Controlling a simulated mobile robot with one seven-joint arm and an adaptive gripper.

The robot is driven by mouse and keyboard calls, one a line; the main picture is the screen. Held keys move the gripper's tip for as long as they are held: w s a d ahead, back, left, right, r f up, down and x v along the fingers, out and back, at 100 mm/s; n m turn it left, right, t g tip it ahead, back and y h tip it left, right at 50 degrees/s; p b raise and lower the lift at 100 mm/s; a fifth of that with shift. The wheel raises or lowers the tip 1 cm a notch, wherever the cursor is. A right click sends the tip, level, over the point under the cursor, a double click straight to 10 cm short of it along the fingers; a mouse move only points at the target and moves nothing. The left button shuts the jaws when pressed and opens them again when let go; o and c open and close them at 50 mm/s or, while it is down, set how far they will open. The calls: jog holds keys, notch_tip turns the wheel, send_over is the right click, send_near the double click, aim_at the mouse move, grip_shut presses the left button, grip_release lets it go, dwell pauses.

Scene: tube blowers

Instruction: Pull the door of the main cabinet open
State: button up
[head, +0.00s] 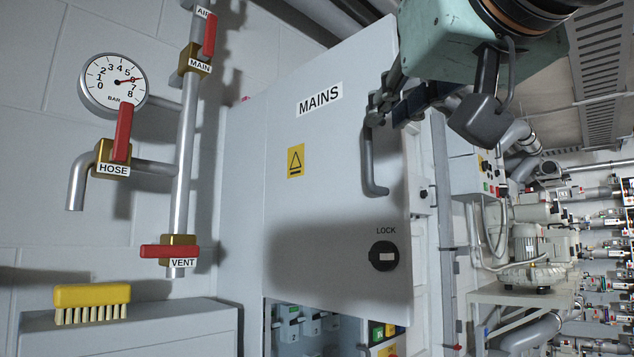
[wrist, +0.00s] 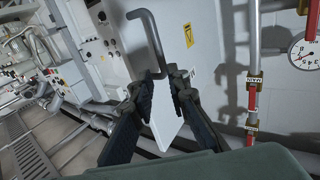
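The main cabinet door (head: 330,200) is a grey panel labelled MAINS. It stands ajar, and cabinet parts with switches (head: 305,325) show below its lower edge. A grey bar handle (head: 375,170) is on its right side, above a round black LOCK knob (head: 384,255). My gripper (head: 380,112) is at the upper end of the handle. In the wrist view, the handle (wrist: 150,38) runs down between the two dark fingertips of my gripper (wrist: 161,76), which look closed on it. The door (wrist: 185,70) also shows behind them.
Left of the door are a pipe (head: 186,130) with red valve levers, a pressure gauge (head: 113,84) and a yellow brush (head: 92,303) on a grey box. Pumps and motors (head: 525,250) stand further right. In the wrist view, floor with a grating (wrist: 30,150) is at left.

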jog(key=shift+s+d, duration=0.2)
jog(key=shift+s, duration=0.95)
jog(key=shift+s+d, duration=0.2)
jog(key=shift+s, duration=0.9)
jog(key=shift+w+f, duration=0.1)
jog(key=shift+f, duration=0.05)
jog(key=g+h, duration=0.1)
jog(key=g, duration=0.3)
send_near(401, 258)
jog(key=w+a+f, duration=0.3)
notch_tip(401, 258, down, 12)
jog(key=w+m+g, duration=0.1)
jog(key=g, duration=0.1)
jog(key=s+d+f+g+h, duration=0.1)
jog(key=s+d+f+g, duration=0.15)
jog(key=f, duration=1.25)
jog(key=s+d+f+g+h, duration=0.1)
jog(key=s+f+g, duration=0.3)
jog(key=f, duration=1.1)
notch_tip(401, 258, up, 15)
jog(key=p, duration=1.5)
jog(key=shift+a+r+m, duration=0.15)
jog(key=shift+m, duration=0.25)
jog(key=shift+w+a, duration=0.1)
jog(key=shift+w, duration=0.1)
